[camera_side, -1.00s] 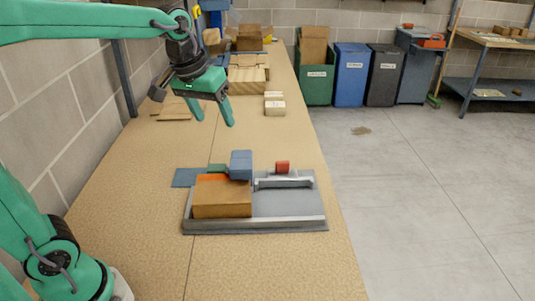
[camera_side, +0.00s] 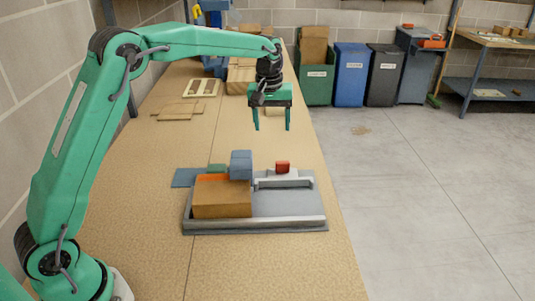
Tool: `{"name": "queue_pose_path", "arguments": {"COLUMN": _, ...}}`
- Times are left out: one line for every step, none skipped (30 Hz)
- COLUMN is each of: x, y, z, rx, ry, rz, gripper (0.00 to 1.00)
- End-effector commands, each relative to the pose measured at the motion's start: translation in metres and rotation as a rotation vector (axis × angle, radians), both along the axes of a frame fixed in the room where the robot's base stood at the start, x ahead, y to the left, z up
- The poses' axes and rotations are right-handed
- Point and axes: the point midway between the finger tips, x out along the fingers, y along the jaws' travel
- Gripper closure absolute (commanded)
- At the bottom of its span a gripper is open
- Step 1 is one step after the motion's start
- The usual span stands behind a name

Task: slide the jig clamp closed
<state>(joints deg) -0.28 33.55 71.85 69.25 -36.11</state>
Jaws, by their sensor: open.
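A grey jig (camera_side: 290,206) with raised rails lies on the wooden bench. A brown wood block (camera_side: 222,198) sits in its left part, with an orange strip along the block's back edge. A blue stacked block (camera_side: 241,165) stands at the block's back right corner. A red knob (camera_side: 282,167) sits on a light grey bar (camera_side: 285,181) at the jig's back right. I cannot tell which part slides as the clamp. My gripper (camera_side: 272,127) points down with its fingers apart and empty. It hangs above and behind the red knob, clear of the jig.
A flat blue plate (camera_side: 187,177) lies at the jig's left. Thin wood pieces (camera_side: 182,110) and a pale frame (camera_side: 201,87) lie farther back. The bench's right edge is close to the jig. Bins stand beyond it. The bench front is clear.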

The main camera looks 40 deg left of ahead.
Motion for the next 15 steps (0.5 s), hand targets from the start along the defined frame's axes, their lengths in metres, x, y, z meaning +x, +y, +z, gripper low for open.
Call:
{"name": "queue_pose_path", "arguments": {"x": 0.008, "y": 0.0, "z": -0.012, "rx": -0.002, "ry": 0.014, "rz": 0.017, "gripper": 0.36}}
{"name": "queue_pose_path", "arguments": {"x": 0.013, "y": 0.0, "z": -0.018, "rx": -0.002, "ry": 0.02, "rz": 0.027, "gripper": 0.36}}
{"name": "queue_pose_path", "arguments": {"x": 0.018, "y": 0.0, "z": -0.026, "rx": -0.004, "ry": 0.03, "rz": 0.042, "gripper": 0.36}}
{"name": "queue_pose_path", "arguments": {"x": 0.022, "y": 0.001, "z": -0.031, "rx": -0.004, "ry": 0.036, "rz": 0.053, "gripper": 0.36}}
{"name": "queue_pose_path", "arguments": {"x": 0.026, "y": 0.001, "z": -0.037, "rx": -0.005, "ry": 0.043, "rz": 0.063, "gripper": 0.36}}
{"name": "queue_pose_path", "arguments": {"x": 0.031, "y": 0.001, "z": -0.045, "rx": -0.005, "ry": 0.051, "rz": 0.077, "gripper": 0.36}}
{"name": "queue_pose_path", "arguments": {"x": 0.034, "y": 0.001, "z": -0.05, "rx": -0.006, "ry": 0.056, "rz": 0.086, "gripper": 0.36}}
{"name": "queue_pose_path", "arguments": {"x": 0.037, "y": 0.001, "z": -0.055, "rx": -0.007, "ry": 0.061, "rz": 0.095, "gripper": 0.36}}
{"name": "queue_pose_path", "arguments": {"x": 0.04, "y": 0.001, "z": -0.062, "rx": -0.007, "ry": 0.068, "rz": 0.107, "gripper": 0.36}}
{"name": "queue_pose_path", "arguments": {"x": 0.043, "y": 0.001, "z": -0.067, "rx": -0.007, "ry": 0.074, "rz": 0.114, "gripper": 0.36}}
{"name": "queue_pose_path", "arguments": {"x": 0.045, "y": 0.001, "z": -0.07, "rx": -0.007, "ry": 0.078, "rz": 0.121, "gripper": 0.36}}
{"name": "queue_pose_path", "arguments": {"x": 0.047, "y": 0.001, "z": -0.075, "rx": -0.007, "ry": 0.082, "rz": 0.129, "gripper": 0.36}}
{"name": "queue_pose_path", "arguments": {"x": 0.048, "y": 0.001, "z": -0.078, "rx": -0.007, "ry": 0.085, "rz": 0.135, "gripper": 0.36}}
{"name": "queue_pose_path", "arguments": {"x": 0.05, "y": 0.001, "z": -0.081, "rx": -0.008, "ry": 0.087, "rz": 0.139, "gripper": 0.36}}
{"name": "queue_pose_path", "arguments": {"x": 0.051, "y": 0.001, "z": -0.083, "rx": -0.008, "ry": 0.09, "rz": 0.144, "gripper": 0.36}}
